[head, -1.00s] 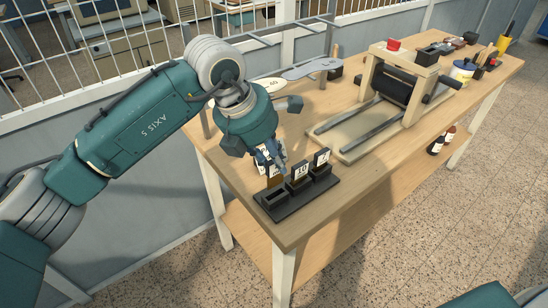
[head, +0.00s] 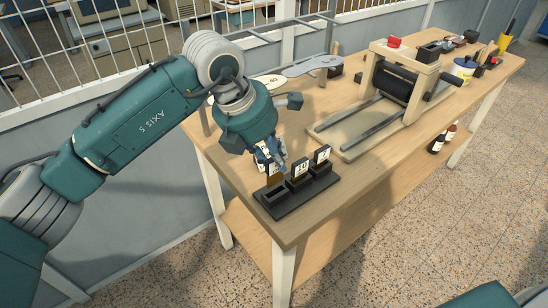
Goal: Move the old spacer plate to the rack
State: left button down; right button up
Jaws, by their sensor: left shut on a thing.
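The black rack (head: 300,201) stands on the near left corner of the wooden table. Two black-backed cards with white number labels, reading 10 (head: 300,169) and 7 (head: 322,156), stand upright along its back edge. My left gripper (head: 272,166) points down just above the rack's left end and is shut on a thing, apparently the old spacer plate. Its fingers largely hide it. A white label piece and a brownish patch (head: 275,179) show by the fingers. I cannot tell whether the held plate touches the rack. My right gripper is out of view.
A wooden press (head: 403,83) with a dark roller and rails stands right of the rack. A white tub (head: 462,70) and tools crowd the far right end. Two bottles (head: 443,138) show by the table's right side.

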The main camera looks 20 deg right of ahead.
aim_at(273, 176)
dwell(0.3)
pick_arm(q)
jog(key=shift+b, duration=0.3)
jog(key=shift+b, duration=0.3)
dwell(0.7)
jog(key=shift+f+b, duration=2)
jog(key=shift+f, duration=0.35)
jog(key=shift+f+b, duration=0.35)
jog(key=shift+f, duration=0.05)
jog(key=c, duration=1.5)
grip_release()
jog(key=shift+a, duration=0.1)
